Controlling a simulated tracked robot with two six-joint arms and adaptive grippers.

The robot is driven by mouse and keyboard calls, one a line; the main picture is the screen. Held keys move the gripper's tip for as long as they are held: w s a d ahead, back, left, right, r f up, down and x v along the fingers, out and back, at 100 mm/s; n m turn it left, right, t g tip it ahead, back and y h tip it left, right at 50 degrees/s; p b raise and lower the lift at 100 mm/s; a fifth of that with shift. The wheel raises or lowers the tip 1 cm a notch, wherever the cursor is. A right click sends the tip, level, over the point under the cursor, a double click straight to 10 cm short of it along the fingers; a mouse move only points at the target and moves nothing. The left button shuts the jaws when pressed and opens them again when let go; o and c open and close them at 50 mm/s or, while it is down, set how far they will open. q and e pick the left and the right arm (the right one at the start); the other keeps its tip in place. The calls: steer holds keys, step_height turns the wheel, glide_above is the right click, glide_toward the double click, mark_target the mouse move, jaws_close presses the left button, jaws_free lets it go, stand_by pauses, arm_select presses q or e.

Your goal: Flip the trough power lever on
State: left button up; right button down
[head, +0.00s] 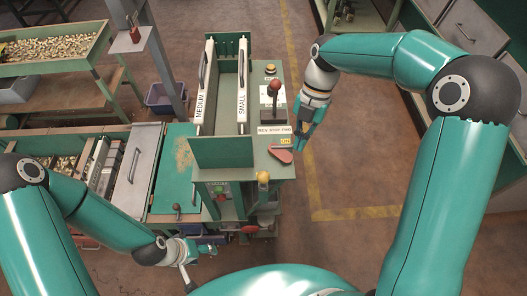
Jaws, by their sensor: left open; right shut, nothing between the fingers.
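A red lever handle (281,156) lies on the green machine top, just below a small yellow ON label (286,141). A second lever with a reddish-brown ball knob (275,86) stands upright above a REV STOP FWD label (274,130). My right gripper (299,142) points down at the right edge of the machine top, close to the red handle and the ON label. It is shut and empty; whether it touches the handle I cannot tell. My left gripper (203,262) is open and empty, low in front of the machine.
A green trough (222,152) with MEDIUM and SMALL panels stands left of the levers. A yellow knob (263,177) sits at the machine's front edge. Hoppers with nuts (50,48) stand at the left. The floor (345,160) right of the machine is clear.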

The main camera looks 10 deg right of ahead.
steer(key=shift+w+d, duration=0.2)
stand_by(0.5)
steer(key=shift+r, duration=0.1)
steer(key=s+a+b, duration=0.1)
steer(key=s+a, duration=0.1)
steer(key=s, duration=0.2)
steer(key=a+v, duration=0.1)
steer(key=v, duration=0.9)
steer(key=shift+w+r, duration=0.25)
steer(key=shift+w, duration=0.15)
steer(key=shift+d, duration=0.1)
steer(key=shift+s, duration=0.1)
